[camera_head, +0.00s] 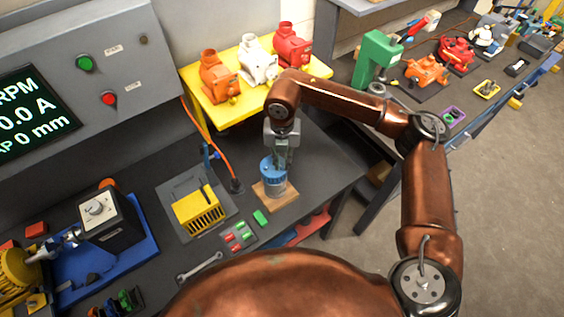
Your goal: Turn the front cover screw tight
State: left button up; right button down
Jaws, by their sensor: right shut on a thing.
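A small upright motor with a grey body and a blue front cover (271,168) stands on a wooden block (276,200) near the bench's right end. My right gripper (281,160) points down at the top of the blue cover, its fingers closed together there. It appears shut on the front cover screw, which is too small and covered by the fingers to make out. My left gripper is not in view.
A yellow slotted part (200,210) lies on a grey plate to the left. Orange, white and red motors (258,65) stand on a yellow stand behind.

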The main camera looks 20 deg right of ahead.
aim_at(282, 166)
jog(key=shift+w+r+m, duration=0.15)
jog(key=shift+r+m, duration=0.1)
jog(key=shift+m, duration=0.35)
jog(key=c, duration=2)
grip_release()
jog(key=shift+f, duration=0.15)
jog(key=shift+o, duration=0.2)
notch_tip(282, 166, up, 12)
